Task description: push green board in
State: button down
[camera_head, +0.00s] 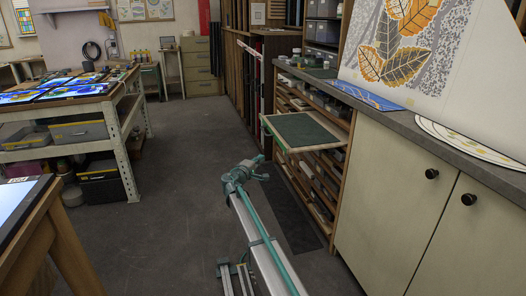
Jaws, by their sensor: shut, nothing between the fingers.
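The green board (302,130) is a flat dark green panel with a pale rim. It sticks out into the aisle from the slotted rack under the grey counter, with its back right side at the rack. My gripper (258,161) is at the far end of my pale and teal arm, in the lower middle of the view. It looks shut and empty. In the picture it is below and left of the board, with floor showing between them. Its fingertips are small and hard to make out.
The rack (318,188) holds several shelves below the board. Cream cabinets (390,190) stand at the right, under the grey counter (400,118). A metal-framed worktable (118,128) stands at the left. The grey floor (195,135) between is clear.

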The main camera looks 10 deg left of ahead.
send_near(282, 146)
jog(key=w+a, duration=0.1)
jog(key=w, duration=0.3)
jog(key=shift+w+d+r+b, duration=0.1)
jog(key=shift+w+d+b, duration=0.15)
jog(key=shift+d, duration=0.35)
jog(key=shift+w+d+r+b, duration=0.1)
jog(key=shift+w+d+b, duration=0.15)
jog(key=shift+d, duration=0.35)
jog(key=shift+w+d, duration=0.2)
jog(key=shift+d, duration=0.25)
jog(key=shift+d, duration=0.1)
